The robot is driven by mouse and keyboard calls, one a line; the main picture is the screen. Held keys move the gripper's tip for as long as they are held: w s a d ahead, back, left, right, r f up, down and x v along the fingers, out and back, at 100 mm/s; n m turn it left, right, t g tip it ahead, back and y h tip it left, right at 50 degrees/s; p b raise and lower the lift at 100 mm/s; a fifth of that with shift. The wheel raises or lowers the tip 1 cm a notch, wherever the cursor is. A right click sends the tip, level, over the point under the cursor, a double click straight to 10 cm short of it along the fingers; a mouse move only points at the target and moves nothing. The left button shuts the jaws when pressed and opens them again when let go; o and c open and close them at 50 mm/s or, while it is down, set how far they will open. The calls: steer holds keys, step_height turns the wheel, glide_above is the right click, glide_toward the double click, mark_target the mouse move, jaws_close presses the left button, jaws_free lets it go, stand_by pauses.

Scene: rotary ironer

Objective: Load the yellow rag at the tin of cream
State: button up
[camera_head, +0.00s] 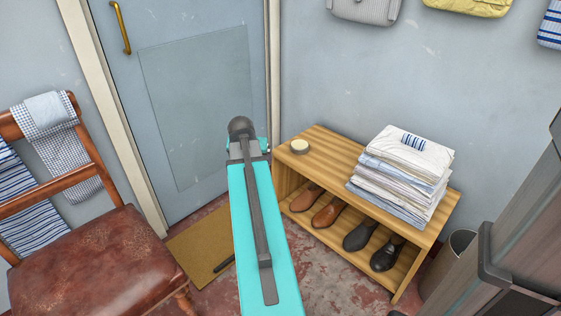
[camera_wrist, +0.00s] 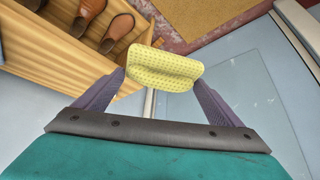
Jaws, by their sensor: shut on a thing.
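My gripper (camera_wrist: 160,78) is shut on the yellow rag (camera_wrist: 165,66), a pale dotted cloth held across its two fingertips in the wrist view. The tin of cream (camera_head: 299,146), small, round and pale on top, stands on the left end of the wooden shoe bench in the head view. My arm reaches toward the door, left of the tin. The head view does not show the rag or my fingers, which my arm hides. The tin does not show in the wrist view.
The shoe bench (camera_head: 336,167) holds a stack of folded cloths (camera_head: 402,175) on top and brown and black shoes below. A red-seated chair (camera_head: 95,265) stands left. A doormat (camera_head: 205,245) lies before the blue door (camera_head: 190,90). A bin (camera_head: 459,243) stands right of the bench.

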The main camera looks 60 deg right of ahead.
steer(key=w+a+r+n+t+y, duration=0.1)
steer(key=w+a+r+n, duration=0.1)
steer(key=w+a, duration=0.6)
steer(key=w+a+r+n+t+y, duration=0.1)
steer(key=w+a+n, duration=0.3)
steer(key=a, duration=1.3)
steer(key=w+a+r+n+t+y, duration=0.1)
steer(key=w+a+r+n, duration=0.2)
steer(key=w+a, duration=0.9)
steer(key=shift+w+a+r+y, duration=0.2)
steer(key=shift+w+r+y, duration=0.25)
steer(key=shift+w, duration=0.15)
steer(key=a+r+n, duration=0.1)
steer(key=a, duration=0.4)
steer(key=w+a+n+y, duration=0.1)
steer(key=a, duration=0.5)
steer(key=w+a+r+n, duration=0.1)
steer(key=a, duration=0.4)
steer(key=shift+w+a+r+n+t+y, duration=0.15)
steer(key=shift+a+r+n+t+y, duration=0.2)
steer(key=shift+a+n+t, duration=0.05)
steer(key=shift+a, duration=0.4)
